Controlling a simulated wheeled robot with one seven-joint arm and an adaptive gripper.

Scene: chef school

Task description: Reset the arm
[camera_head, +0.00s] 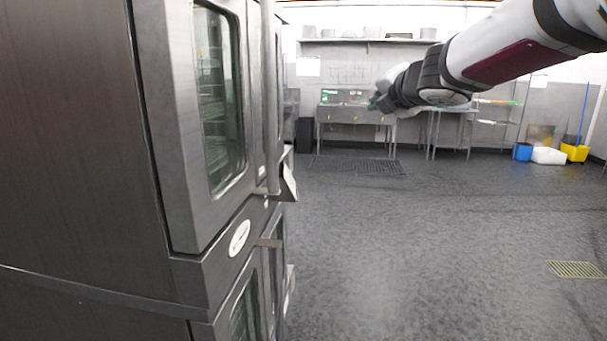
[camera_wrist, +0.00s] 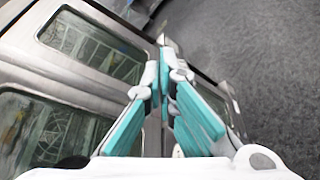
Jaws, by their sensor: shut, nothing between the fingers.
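My gripper (camera_wrist: 164,90) shows in the wrist view with its teal-padded fingers together at the tips and nothing between them. The arm is stretched out, away from the floor. In the wrist view the steel oven (camera_wrist: 95,75), with its glass doors, lies behind and to the left of the fingers. Whether the fingertips touch it cannot be told.
The tall steel double oven (camera_head: 75,130) fills the left of the head view, its door handles jutting out. A steel sink (camera_head: 350,114) stands at the back wall. A blue bucket (camera_head: 522,152) and yellow bucket (camera_head: 575,152) stand at the back right. The grey floor (camera_head: 430,250) is clear.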

